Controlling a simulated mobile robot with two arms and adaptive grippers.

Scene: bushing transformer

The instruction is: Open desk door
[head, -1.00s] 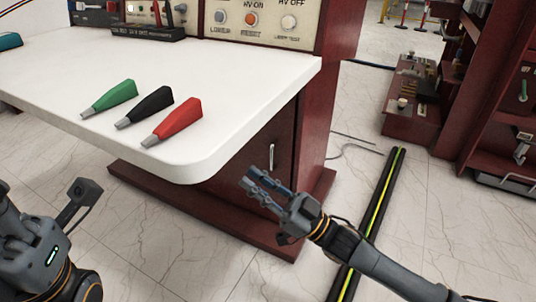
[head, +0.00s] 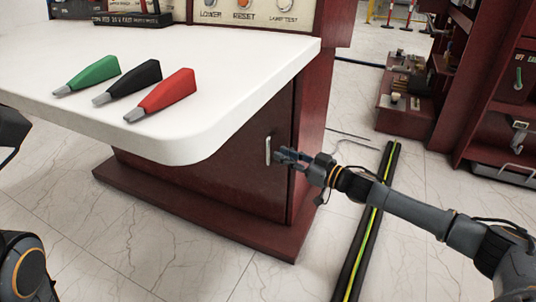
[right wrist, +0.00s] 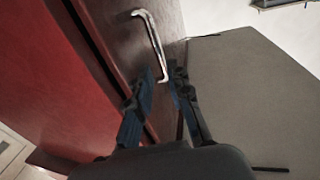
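The desk door (head: 225,175) is a dark red-brown panel under the white desktop and looks closed. Its upright silver handle (head: 267,150) is near the door's right edge. My right gripper (head: 279,155) is at the handle, just to its right. In the right wrist view, the handle (right wrist: 151,35) runs down to the fingertips (right wrist: 166,73). The fingers are apart, with the handle's lower end between or just beyond them; contact is unclear. Dark parts of my left arm show at the left edge, but I cannot make out its gripper.
Green (head: 90,74), black (head: 131,80) and red (head: 166,93) clips lie on the white desktop (head: 205,100), whose rounded corner overhangs the door. A black and yellow floor strip (head: 370,220) runs beneath my right arm. Dark red shelving (head: 480,75) stands at right.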

